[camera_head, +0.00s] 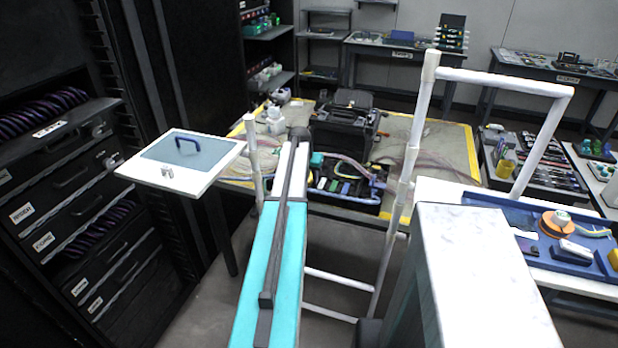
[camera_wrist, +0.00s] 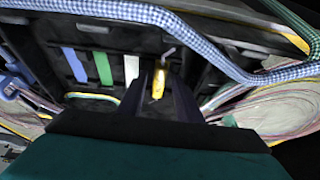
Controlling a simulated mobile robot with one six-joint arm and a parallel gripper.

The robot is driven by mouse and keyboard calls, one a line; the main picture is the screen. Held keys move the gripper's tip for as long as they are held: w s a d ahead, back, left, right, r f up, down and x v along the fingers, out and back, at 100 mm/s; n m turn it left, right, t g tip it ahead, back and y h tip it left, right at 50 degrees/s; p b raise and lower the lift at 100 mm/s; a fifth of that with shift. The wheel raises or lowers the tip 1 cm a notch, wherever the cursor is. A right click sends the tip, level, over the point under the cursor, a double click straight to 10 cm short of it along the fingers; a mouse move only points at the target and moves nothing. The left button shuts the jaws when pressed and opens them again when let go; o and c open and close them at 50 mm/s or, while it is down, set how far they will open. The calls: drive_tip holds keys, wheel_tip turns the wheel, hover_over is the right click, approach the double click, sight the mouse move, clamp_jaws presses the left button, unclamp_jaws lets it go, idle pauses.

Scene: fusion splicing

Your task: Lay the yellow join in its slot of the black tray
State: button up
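The yellow join (camera_wrist: 158,84) is a short yellow piece between the fingertips of my gripper (camera_wrist: 160,82) in the wrist view. My gripper looks shut on it, with a finger close on each side. The black tray (camera_wrist: 115,36) lies beyond and beneath the fingertips. It holds a blue strip (camera_wrist: 75,65), a green strip (camera_wrist: 103,68) and a white strip (camera_wrist: 131,68) side by side, left of the join. How high the join is above the tray is unclear. The tray also shows in the head view (camera_head: 369,208), partly behind my arm; the gripper is not clear there.
A blue-and-white braided cable (camera_wrist: 205,50) crosses the tray's far and right side. Loose thin fibres (camera_wrist: 270,100) coil at right. In the head view, a black case (camera_head: 345,125) stands behind the tray, and a white pipe frame (camera_head: 412,150) rises at right.

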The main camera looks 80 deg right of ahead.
drive_tip(key=b+v, duration=0.2)
drive_tip(key=v, duration=1)
drive_tip(key=shift+r, duration=0.2)
drive_tip(key=shift+d, duration=0.1)
idle(0.8)
